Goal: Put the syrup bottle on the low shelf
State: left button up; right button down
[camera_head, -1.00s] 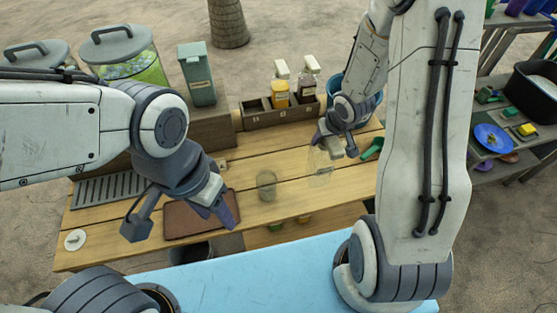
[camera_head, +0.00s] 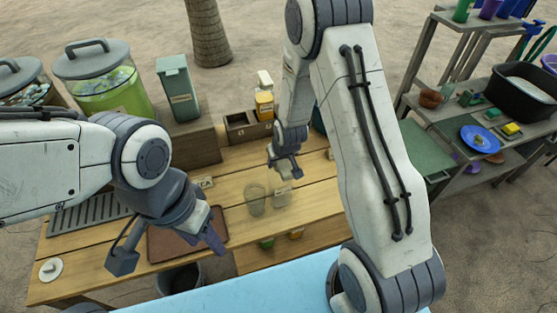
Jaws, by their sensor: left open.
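A yellow bottle with a white top (camera_head: 264,104) stands in the wooden crate (camera_head: 238,131) at the back of the counter. I cannot tell whether it is the syrup bottle; my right arm hides the crate's right part. A low shelf (camera_head: 250,260) shows under the counter, with small green and orange things on it. My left gripper (camera_head: 165,252) is open and empty above the brown mat (camera_head: 160,243). My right gripper (camera_head: 286,172) hangs over the counter by a clear container (camera_head: 282,194); its fingers are too small to read.
A clear cup (camera_head: 255,200) stands mid-counter. Jars (camera_head: 110,90) and a green bin (camera_head: 178,88) stand at the back left. A grey rack on the right holds a blue plate (camera_head: 480,139) and a black tub (camera_head: 525,90). Counter to the right of the cup is partly clear.

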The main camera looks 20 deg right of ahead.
jog(key=shift+f, duration=0.2)
jog(key=shift+f, duration=0.2)
jog(key=shift+c, duration=1.7)
grip_release()
jog(key=shift+r, duration=0.1)
